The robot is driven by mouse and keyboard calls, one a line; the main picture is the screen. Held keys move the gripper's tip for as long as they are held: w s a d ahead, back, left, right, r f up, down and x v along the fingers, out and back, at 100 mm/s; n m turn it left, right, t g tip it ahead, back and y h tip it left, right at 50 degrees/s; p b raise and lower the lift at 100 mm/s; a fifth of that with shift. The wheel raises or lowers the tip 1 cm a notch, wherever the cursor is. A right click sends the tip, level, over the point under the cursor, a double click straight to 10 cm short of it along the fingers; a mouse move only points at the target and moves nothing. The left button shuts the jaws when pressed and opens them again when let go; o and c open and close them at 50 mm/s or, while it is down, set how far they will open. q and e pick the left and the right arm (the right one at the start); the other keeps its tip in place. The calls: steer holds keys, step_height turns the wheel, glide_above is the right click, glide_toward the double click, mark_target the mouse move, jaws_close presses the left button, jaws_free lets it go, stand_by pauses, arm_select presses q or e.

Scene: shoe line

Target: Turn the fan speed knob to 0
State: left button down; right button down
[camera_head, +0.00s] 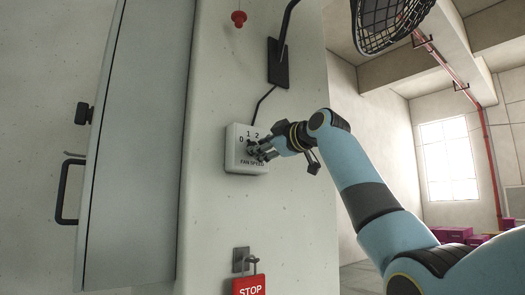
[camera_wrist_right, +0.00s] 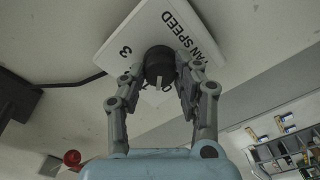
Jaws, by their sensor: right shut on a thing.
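The white fan speed box (camera_head: 233,159) is fixed to the pale pillar. It carries the numbers 0, 1 and 2 and the words FAN SPEED in the head view. In the right wrist view the box (camera_wrist_right: 112,58) also shows a 3. The dark round knob (camera_wrist_right: 158,62) sits in the middle of the box, with a light mark on its face. My right gripper (camera_head: 254,152) is at the knob and hides most of it in the head view. Its fingers (camera_wrist_right: 160,88) are closed on the knob from both sides. Which number the knob points to is unclear. My left gripper is not in view.
A black cable runs up from the box to a black fan bracket (camera_head: 278,65). A grey cabinet door with a black handle (camera_head: 63,192) is at left.

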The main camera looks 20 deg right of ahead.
steer(key=n, duration=0.3)
steer(key=shift+f+n+b, duration=0.1)
steer(key=shift+n+b, duration=0.2)
steer(key=shift+b, duration=0.05)
steer(key=shift+n, duration=0.3)
steer(key=c, duration=0.9)
jaws_free()
steer(key=shift+c, duration=0.2)
steer(key=v, duration=1.2)
